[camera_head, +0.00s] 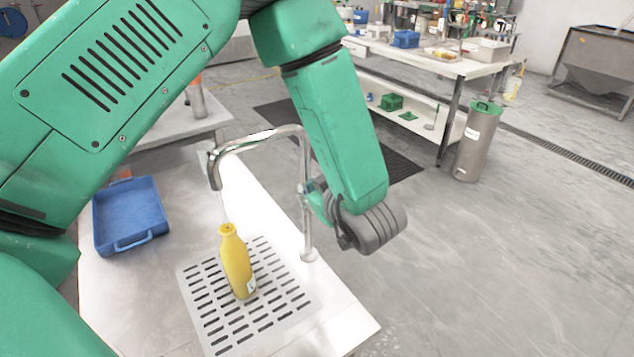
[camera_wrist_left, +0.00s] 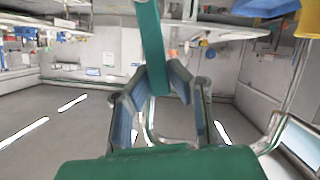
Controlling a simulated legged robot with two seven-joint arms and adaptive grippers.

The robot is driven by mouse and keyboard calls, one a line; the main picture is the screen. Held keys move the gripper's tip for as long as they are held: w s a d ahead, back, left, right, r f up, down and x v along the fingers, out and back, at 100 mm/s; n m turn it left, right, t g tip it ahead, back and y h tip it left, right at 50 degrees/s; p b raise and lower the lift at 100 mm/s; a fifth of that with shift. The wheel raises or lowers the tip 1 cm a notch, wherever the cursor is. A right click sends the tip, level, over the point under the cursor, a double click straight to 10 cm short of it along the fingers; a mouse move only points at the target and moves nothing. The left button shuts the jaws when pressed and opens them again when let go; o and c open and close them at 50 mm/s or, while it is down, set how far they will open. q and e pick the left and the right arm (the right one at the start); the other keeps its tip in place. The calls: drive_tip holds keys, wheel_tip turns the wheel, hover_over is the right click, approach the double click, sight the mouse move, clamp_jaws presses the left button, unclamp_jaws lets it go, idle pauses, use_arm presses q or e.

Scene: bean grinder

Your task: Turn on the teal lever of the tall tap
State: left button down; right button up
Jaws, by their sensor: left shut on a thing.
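The tall chrome tap (camera_head: 306,165) stands at the right edge of the white counter, its spout curving left over a yellow bottle (camera_head: 236,265). A faint pale streak shows between the spout and the bottle's mouth. The teal lever (camera_head: 318,203) is on the tap's upright post, partly hidden by my left gripper (camera_head: 337,218). In the left wrist view, the teal lever (camera_wrist_left: 152,45) runs between the fingers of my left gripper (camera_wrist_left: 160,85), which is shut on it. My right gripper is in neither view.
The bottle stands upright on a slotted drain plate (camera_head: 215,325). A blue tray (camera_head: 130,215) lies at the counter's left. A steel bin with a green lid (camera_head: 477,140) and a white workbench (camera_head: 430,62) stand farther back. The floor right of the counter is clear.

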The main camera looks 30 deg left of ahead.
use_arm(q)
drive_tip(key=shift+a, duration=0.1)
drive_tip(key=c, duration=1.7)
unclamp_jaws()
drive_tip(key=shift+o, duration=1.1)
drive_tip(key=shift+s, duration=0.1)
drive_tip(key=v, duration=1.1)
drive_tip(key=shift+d, duration=0.35)
drive_tip(key=shift+s+r, duration=0.1)
